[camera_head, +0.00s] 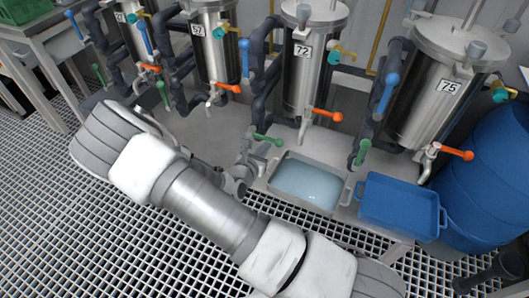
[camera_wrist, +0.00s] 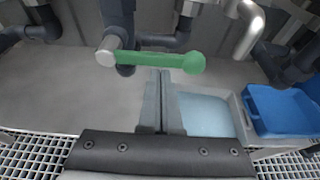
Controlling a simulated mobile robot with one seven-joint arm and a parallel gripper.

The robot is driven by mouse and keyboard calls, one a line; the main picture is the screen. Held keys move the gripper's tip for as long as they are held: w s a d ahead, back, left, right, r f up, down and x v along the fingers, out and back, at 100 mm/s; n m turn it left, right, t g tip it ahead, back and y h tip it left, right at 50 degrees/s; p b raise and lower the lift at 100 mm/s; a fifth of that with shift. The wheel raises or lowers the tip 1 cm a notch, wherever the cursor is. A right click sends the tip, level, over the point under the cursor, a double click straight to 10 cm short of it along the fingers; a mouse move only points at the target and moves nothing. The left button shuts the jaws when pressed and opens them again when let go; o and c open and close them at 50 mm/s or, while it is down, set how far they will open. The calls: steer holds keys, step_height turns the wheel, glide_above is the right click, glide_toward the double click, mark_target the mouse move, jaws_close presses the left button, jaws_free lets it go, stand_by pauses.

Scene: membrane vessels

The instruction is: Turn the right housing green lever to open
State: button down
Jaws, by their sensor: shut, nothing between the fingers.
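A green lever (camera_head: 267,139) sits on the pipework below and left of the housing labelled 72 (camera_head: 305,60). In the wrist view this green lever (camera_wrist: 160,60) lies nearly horizontal, with its round knob at the right and its pivot at the left. My gripper (camera_head: 246,160) is at this lever, with its fingers (camera_wrist: 160,80) shut and empty. The fingertips are just below the lever's middle; I cannot tell whether they touch it. Another green lever (camera_head: 362,151) hangs steeply down at the left of the housing labelled 75 (camera_head: 430,95).
A grey tray of pale liquid (camera_head: 273,181) is right of my gripper, with a blue tray (camera_head: 400,235) beyond it and a blue barrel (camera_head: 490,180) at far right. Dark pipes (camera_head: 262,95), blue levers (camera_head: 388,92) and orange levers (camera_head: 327,115) crowd the housings. Grating covers the floor.

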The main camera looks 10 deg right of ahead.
steer(key=shift+r, duration=0.1)
stand_by(0.3)
steer(key=shift+r+p, duration=0.1)
steer(key=shift+p, duration=0.5)
